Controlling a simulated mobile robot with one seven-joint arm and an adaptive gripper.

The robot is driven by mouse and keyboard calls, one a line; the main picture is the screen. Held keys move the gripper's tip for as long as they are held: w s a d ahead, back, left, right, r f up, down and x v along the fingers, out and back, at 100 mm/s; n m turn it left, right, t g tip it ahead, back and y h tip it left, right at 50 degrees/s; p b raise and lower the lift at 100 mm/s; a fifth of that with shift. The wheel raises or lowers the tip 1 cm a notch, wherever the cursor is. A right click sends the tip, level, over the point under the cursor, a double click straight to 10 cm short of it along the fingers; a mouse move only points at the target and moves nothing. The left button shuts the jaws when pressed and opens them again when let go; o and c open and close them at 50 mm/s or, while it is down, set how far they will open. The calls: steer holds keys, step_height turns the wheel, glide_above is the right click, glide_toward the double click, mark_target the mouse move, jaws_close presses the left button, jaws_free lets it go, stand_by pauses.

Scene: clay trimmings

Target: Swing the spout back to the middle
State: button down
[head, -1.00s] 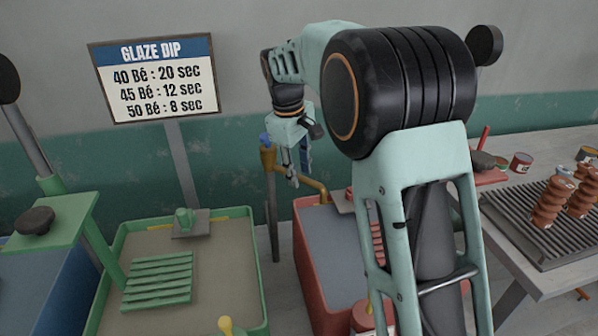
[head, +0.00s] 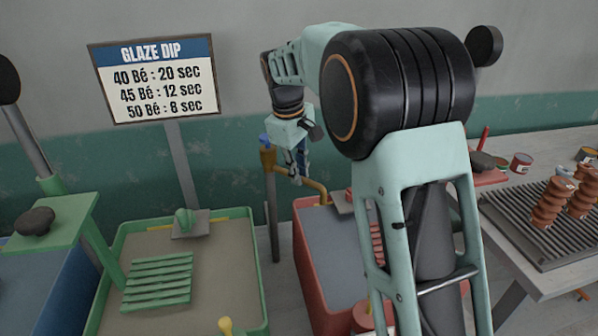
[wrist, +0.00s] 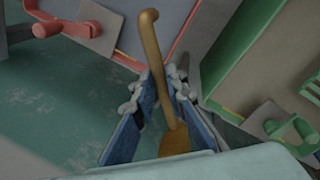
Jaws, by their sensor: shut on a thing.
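The brass spout (head: 316,187) runs from the top of a post (head: 270,160) to the right, its end over the red tub (head: 313,262). In the wrist view the spout (wrist: 149,45) passes between the blue-padded fingers of my gripper (wrist: 166,80), its bent free end pointing away. My gripper (head: 297,173) is shut on the spout, close to the post, and partly covers it in the head view. The exact contact of the pads is hard to see.
A green tub (head: 251,262) with a slatted green rack (head: 158,282) stands left of the post. A sign (head: 155,78) stands behind. A table (head: 570,215) with a ridged tray and brown coiled pieces is at right.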

steer(key=shift+a, duration=0.1)
steer(key=s+a+m+g+p, duration=0.1)
steer(key=s+a+m+p, duration=0.2)
steer(key=a+m+p, duration=0.2)
steer(key=shift+s+a+m+h, duration=0.25)
steer(key=shift+a+m+h, duration=0.25)
steer(key=shift+m, duration=1.2)
steer(key=c, duration=1.9)
jaws_free()
steer(key=shift+c, duration=0.2)
steer(key=v, duration=1.2)
steer(key=shift+w, duration=0.15)
